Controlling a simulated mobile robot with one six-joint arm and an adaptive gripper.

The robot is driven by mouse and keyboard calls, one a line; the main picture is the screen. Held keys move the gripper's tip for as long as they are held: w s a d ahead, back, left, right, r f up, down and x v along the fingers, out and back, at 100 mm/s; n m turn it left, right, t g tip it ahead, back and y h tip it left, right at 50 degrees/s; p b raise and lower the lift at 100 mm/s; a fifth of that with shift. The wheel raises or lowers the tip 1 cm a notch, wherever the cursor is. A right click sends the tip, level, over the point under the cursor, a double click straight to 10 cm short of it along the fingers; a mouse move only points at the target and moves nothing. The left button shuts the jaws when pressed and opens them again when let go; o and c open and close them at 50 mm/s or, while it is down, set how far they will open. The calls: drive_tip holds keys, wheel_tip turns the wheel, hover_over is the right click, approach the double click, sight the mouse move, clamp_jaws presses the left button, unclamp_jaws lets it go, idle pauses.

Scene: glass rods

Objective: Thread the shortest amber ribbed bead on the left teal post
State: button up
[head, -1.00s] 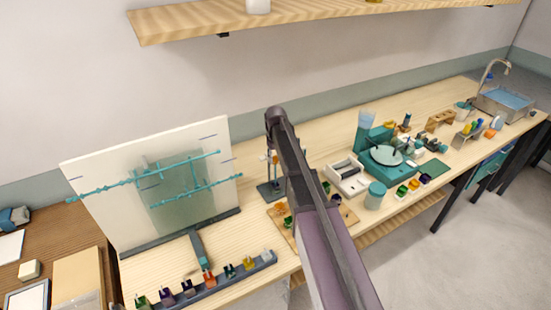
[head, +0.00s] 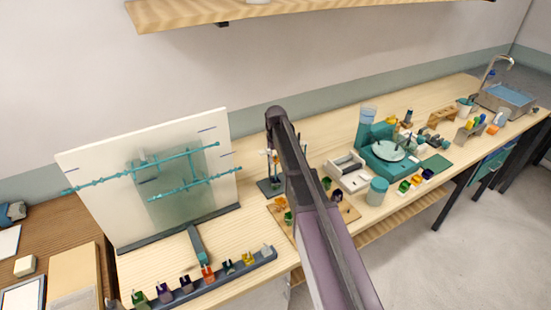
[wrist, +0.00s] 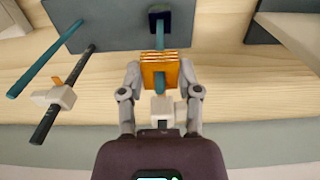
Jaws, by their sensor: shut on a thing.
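In the wrist view my gripper (wrist: 160,76) is shut on the amber ribbed bead (wrist: 148,75), with a finger on either side. A teal post (wrist: 176,28) rises from a dark square socket (wrist: 157,14) and runs to the bead. Teal also shows in the middle of the bead's near face, so the bead looks to be around this post. A second teal post (wrist: 48,63) stands apart at the left of the picture.
A dark rod (wrist: 62,95) with a pale clamp (wrist: 60,96) stands near my gripper. In the head view a white board (head: 95,190) with teal rods and a rail of coloured blocks (head: 215,280) are at the left. A white drawer box (head: 348,178) is at the right.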

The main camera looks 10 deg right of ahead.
sight(276, 164)
drive_tip(key=shift+f+b, duration=1.6)
drive_tip(key=shift+f, duration=0.1)
drive_tip(key=shift+f, duration=0.2)
drive_tip(key=o, duration=1.1)
drive_tip(key=shift+r, duration=0.2)
